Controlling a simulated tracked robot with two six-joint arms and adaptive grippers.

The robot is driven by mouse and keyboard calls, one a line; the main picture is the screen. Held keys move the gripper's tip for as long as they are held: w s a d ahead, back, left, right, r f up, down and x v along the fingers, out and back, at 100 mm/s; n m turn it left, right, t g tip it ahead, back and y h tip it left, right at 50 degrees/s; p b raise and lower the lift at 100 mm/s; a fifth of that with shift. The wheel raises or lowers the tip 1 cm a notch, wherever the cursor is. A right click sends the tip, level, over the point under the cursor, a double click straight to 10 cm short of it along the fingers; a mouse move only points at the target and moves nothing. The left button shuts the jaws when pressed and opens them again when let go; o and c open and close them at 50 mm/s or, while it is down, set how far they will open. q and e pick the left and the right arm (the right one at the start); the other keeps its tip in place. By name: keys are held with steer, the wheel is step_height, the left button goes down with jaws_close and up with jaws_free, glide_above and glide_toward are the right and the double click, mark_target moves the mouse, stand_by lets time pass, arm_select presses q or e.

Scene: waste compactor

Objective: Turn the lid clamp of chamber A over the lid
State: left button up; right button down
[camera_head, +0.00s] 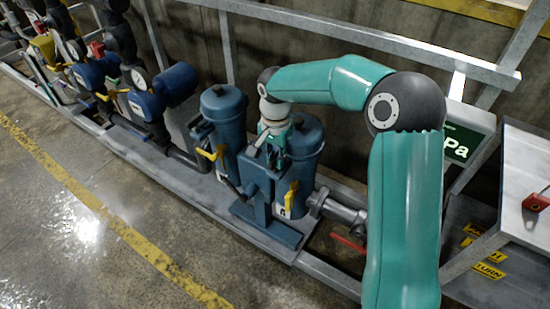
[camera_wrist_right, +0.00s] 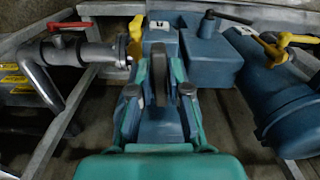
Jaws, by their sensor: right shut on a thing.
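Two blue cylindrical chambers stand on the skid in the head view, a left one (camera_head: 223,115) and a right one (camera_head: 303,140). I cannot read which is chamber A. My right gripper (camera_head: 273,145) is over the blue block between them, at the near left side of the right chamber's lid. It also shows in the right wrist view (camera_wrist_right: 173,85), shut on a narrow part between its fingers, which I take to be the lid clamp. The fingers hide most of the clamp, so its angle to the lid is unclear. My left gripper is not in view.
Yellow valve handles (camera_head: 209,154) sit on the chambers, and a grey flanged pipe (camera_head: 340,210) leaves the right one. Blue pumps and gauges line the left. A steel frame rail (camera_head: 400,45) runs behind. The wet floor (camera_head: 80,220) in front is clear.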

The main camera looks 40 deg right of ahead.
mark_target(275, 157)
steer(key=c, duration=1.1)
jaws_free()
steer(key=shift+r, duration=0.1)
step_height(275, 157, up, 12)
steer(key=shift+f, duration=0.1)
